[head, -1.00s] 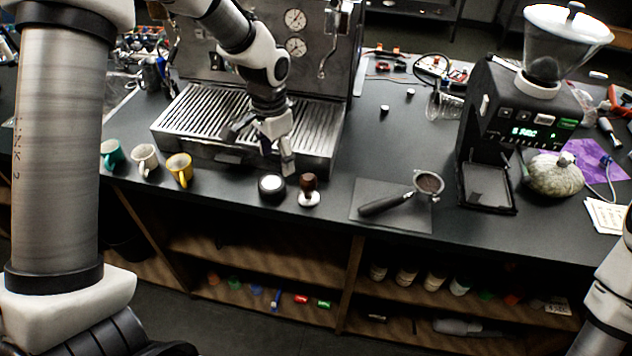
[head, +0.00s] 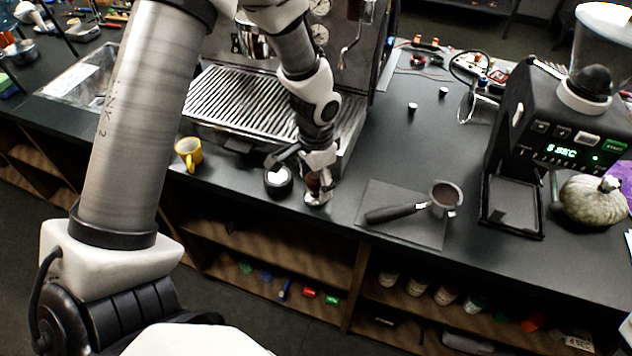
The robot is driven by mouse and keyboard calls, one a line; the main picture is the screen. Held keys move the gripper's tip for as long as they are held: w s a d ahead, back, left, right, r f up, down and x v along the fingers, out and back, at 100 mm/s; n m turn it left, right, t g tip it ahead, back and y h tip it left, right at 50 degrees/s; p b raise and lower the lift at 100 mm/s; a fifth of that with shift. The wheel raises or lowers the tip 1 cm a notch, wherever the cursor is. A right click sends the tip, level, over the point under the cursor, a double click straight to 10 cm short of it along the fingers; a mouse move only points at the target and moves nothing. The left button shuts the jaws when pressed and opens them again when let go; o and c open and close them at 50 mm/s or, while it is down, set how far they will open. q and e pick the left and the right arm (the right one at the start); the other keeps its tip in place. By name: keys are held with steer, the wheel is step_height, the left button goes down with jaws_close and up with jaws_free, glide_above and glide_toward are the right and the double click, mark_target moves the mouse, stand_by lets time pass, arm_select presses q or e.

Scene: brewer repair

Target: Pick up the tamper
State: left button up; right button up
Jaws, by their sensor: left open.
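The tamper (head: 315,196) stands upright on the black counter in front of the espresso machine. Its pale metal base and part of its dark brown handle show. My left gripper (head: 306,174) reaches down at the tamper with its jaws open, one finger to the left and one over or beside the handle. The gripper hides much of the handle, and I cannot tell whether the fingers touch it. My right gripper is out of view.
A round black item (head: 278,181) with a white top sits close left of the tamper. A portafilter (head: 445,198) lies on a dark mat (head: 416,234) to the right. The espresso machine (head: 222,99) stands behind, a yellow mug (head: 189,152) to the left, and a grinder (head: 549,140) far right.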

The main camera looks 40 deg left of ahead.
arm_select(q)
steer(key=shift+s+r, duration=0.1)
steer(key=shift+s, duration=0.15)
steer(key=shift+c, duration=0.9)
steer(key=shift+s, duration=0.15)
steer(key=c, duration=1.2)
steer(key=shift+w, duration=0.2)
jaws_close()
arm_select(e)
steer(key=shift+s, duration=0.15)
